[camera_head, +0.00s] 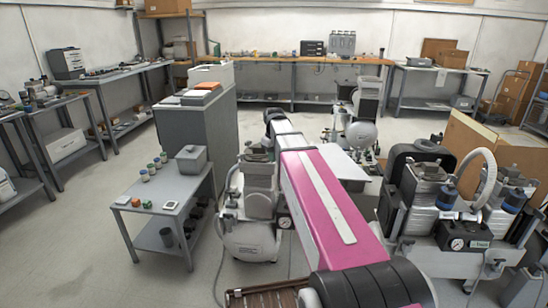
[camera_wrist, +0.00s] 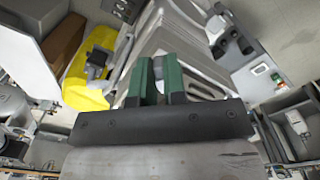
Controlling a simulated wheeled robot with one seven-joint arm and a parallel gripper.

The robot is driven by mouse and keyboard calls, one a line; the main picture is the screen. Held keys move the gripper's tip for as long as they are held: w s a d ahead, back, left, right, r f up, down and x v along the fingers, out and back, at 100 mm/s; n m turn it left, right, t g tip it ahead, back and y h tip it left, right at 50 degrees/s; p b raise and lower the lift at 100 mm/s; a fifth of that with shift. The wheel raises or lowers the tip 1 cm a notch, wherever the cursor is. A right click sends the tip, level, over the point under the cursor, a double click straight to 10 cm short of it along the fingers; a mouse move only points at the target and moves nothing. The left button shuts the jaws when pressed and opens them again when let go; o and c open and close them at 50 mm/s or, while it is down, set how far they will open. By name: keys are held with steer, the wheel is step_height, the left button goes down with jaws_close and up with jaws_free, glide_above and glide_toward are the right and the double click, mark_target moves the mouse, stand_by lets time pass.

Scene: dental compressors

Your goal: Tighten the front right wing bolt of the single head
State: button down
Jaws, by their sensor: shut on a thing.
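My gripper (camera_wrist: 157,68) shows in the wrist view as two green fingers with a narrow gap between them. It is shut on a small part, taken to be the wing bolt, which the fingers mostly hide. A grey metal body (camera_wrist: 190,45) lies right behind the fingertips. In the head view, a compressor with what looks like one head (camera_head: 258,190) stands just left of my pink arm. My gripper is hidden there behind the arm. I cannot make out the separate wing bolts in either view.
A larger compressor (camera_head: 450,210) with a white hose and gauge stands at right. A low grey table (camera_head: 150,226) with small jars and a box is at left, by a grey cabinet (camera_head: 190,135). A yellow thing (camera_wrist: 88,75) is left of the fingers. Open floor lies at far left.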

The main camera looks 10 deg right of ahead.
stand_by(0.4)
steer(key=c, duration=1.2)
jaws_free()
steer(key=shift+r, duration=0.1)
step_height(320, 180, up, 11)
steer(key=shift+f, duration=0.15)
